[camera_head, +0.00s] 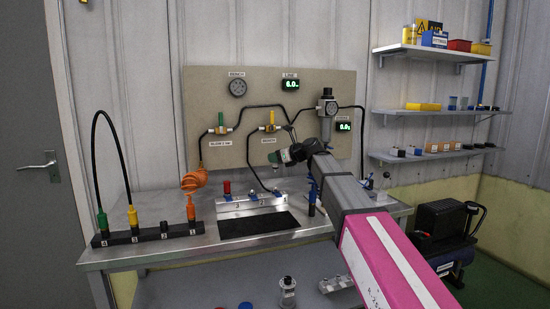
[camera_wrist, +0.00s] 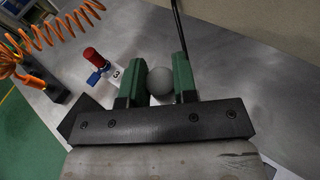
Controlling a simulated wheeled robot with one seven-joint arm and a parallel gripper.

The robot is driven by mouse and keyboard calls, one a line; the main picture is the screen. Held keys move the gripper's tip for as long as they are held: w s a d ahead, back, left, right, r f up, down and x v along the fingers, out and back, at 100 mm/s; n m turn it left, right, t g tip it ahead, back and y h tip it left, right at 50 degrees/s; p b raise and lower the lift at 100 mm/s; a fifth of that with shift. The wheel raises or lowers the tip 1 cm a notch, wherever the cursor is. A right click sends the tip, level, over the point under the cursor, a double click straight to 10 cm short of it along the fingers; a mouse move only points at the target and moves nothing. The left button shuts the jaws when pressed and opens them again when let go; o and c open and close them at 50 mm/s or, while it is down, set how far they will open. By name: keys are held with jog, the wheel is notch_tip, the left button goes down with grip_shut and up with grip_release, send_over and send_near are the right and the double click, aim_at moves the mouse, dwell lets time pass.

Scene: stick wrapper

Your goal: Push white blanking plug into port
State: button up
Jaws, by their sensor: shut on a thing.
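My gripper (camera_head: 284,156) is raised in front of the panel, above the back of the bench. In the wrist view, its green fingers (camera_wrist: 156,82) are shut on a pale grey-white round thing, which looks like the white plug (camera_wrist: 160,84). Only its rounded end shows; the rest is hidden. In the head view I cannot make the plug out. A silver port block (camera_head: 262,203) with numbered labels lies on the bench below my gripper. A red-and-blue fitting (camera_head: 227,189) stands at its left end; it also shows in the wrist view (camera_wrist: 92,58), beside a label "3". I cannot make out the port openings.
A black mat (camera_head: 258,224) lies in front of the block. A black strip (camera_head: 150,235) with coloured connectors stands at left, with an orange coiled hose (camera_head: 194,180). Black hoses hang from the panel (camera_head: 205,85), one down near the block. Shelves (camera_head: 440,110) hang at right.

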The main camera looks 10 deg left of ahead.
aim_at(275, 168)
jog(key=shift+f, duration=2.7)
jog(key=shift+f, duration=1.55)
jog(key=o, duration=1)
jog(key=v, duration=0.7)
jog(key=shift+s+d, duration=0.1)
jog(key=shift+d, duration=0.15)
